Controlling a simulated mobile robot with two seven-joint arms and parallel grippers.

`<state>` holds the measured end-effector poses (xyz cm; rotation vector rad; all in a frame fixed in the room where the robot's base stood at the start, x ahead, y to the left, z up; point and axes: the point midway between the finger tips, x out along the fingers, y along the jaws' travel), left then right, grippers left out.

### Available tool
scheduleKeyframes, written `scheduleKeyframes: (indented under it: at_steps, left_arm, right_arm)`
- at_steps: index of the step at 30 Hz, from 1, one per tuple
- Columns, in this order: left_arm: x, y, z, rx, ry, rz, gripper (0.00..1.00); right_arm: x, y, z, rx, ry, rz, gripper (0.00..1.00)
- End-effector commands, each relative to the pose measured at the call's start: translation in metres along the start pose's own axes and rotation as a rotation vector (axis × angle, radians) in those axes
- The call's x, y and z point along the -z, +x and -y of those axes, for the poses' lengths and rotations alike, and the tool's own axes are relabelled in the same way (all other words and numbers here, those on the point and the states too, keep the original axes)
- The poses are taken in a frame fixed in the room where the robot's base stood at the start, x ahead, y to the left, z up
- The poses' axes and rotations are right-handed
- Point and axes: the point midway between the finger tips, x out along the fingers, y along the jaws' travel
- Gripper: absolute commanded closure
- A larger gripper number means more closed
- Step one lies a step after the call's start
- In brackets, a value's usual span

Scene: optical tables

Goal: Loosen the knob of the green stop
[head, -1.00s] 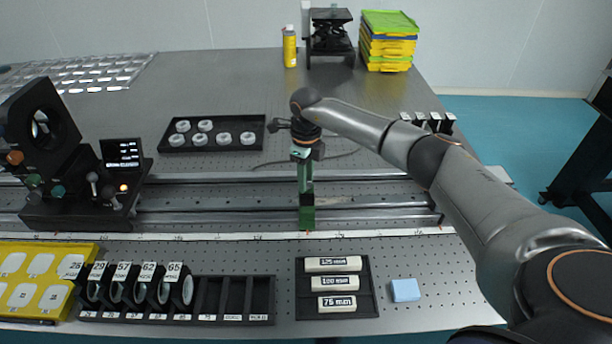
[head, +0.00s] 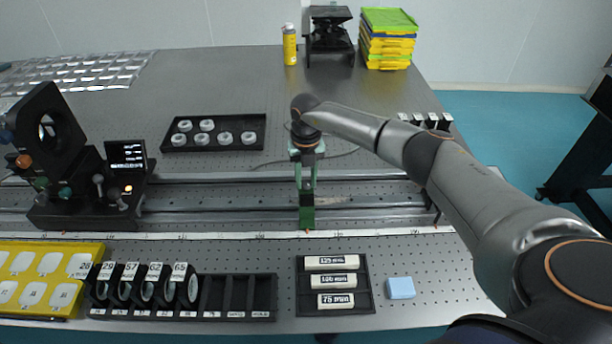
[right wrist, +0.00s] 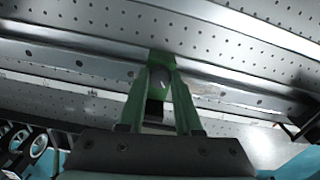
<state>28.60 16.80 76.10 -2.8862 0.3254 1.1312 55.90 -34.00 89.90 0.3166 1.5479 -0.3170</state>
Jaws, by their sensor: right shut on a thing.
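The green stop (head: 307,217) stands on the rail by the scale, below my right gripper (head: 306,190). In the right wrist view the stop's green body (right wrist: 161,58) shows at the fingertips. Its dark round knob (right wrist: 160,77) sits between the two green fingers of my right gripper (right wrist: 160,84), which is shut on it. The gripper points down, and its fingers partly cover the stop. My left gripper is not in view.
A black optical unit with a small screen (head: 126,154) stands on the rail at the left. A black tray of white rings (head: 256,126) lies behind the rail. In front are a lens rack (head: 232,314), a black label tray (head: 364,270) and a blue block (head: 401,288).

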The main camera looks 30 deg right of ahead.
Motion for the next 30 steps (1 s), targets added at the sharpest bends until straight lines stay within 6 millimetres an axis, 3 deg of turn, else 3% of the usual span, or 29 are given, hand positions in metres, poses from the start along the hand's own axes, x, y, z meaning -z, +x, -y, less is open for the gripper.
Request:
scheduleKeyframes:
  at_steps: [12,27,28,30]
  left_arm:
    - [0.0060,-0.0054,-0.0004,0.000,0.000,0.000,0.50]
    - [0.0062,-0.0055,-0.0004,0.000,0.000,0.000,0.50]
    - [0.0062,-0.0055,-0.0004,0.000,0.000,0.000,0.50]
    - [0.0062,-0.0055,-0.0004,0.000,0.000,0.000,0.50]
  right_arm:
    - [-0.0003,-0.0009,0.0004,0.000,0.163,0.001,1.00]
    - [-0.0005,-0.0005,0.0001,-0.001,0.177,0.001,1.00]
    - [-0.0005,-0.0005,0.0001,-0.001,0.177,0.001,0.65]
    - [-0.0004,-0.0005,0.0001,-0.001,0.177,0.001,0.57]
